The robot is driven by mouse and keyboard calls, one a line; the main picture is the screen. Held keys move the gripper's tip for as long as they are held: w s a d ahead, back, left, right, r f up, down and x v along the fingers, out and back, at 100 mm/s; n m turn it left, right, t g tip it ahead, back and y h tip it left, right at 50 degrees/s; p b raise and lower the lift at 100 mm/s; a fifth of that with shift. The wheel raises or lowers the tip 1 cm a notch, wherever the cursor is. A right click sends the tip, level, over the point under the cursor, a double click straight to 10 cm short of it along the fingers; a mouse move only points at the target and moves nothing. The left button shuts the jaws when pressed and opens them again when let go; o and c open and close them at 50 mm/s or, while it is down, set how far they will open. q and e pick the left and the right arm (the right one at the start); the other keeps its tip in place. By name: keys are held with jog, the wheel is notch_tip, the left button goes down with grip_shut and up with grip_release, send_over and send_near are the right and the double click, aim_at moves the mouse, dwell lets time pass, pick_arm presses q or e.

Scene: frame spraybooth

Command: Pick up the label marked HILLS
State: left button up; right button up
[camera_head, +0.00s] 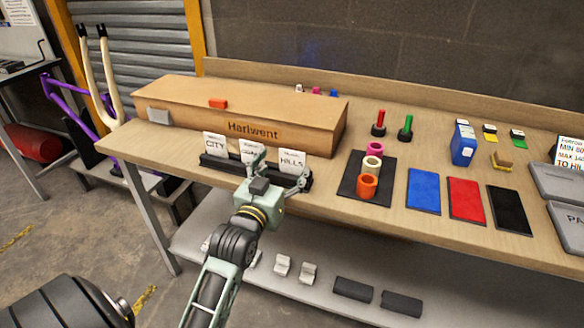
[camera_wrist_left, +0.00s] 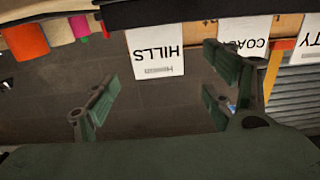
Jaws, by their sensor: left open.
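The white label marked HILLS (camera_head: 292,159) stands upright at the right end of a black rack (camera_head: 222,163) on the workbench. Labels marked CITY (camera_head: 215,144) and COACH (camera_wrist_left: 244,37) stand in the same rack; the COACH label is partly hidden in the head view. My left gripper (camera_head: 272,172) is open and empty in front of the rack, close to the HILLS label. In the left wrist view, which is upside down, the HILLS label (camera_wrist_left: 155,50) hangs beyond and between the spread fingers, apart from them. My right gripper is not in view.
A long cardboard box (camera_head: 240,108) marked Harlwent lies behind the rack. A dark mat (camera_head: 349,184) with coloured rolls is to the right, then blue (camera_head: 424,191), red and black pads. A lower shelf (camera_head: 330,273) holds small parts.

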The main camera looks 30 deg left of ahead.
aim_at(292, 159)
pick_arm(q)
jog(key=x, duration=0.5)
jog(key=shift+w+f, duration=0.35)
jog(key=shift+w, duration=0.1)
jog(key=c, duration=0.9)
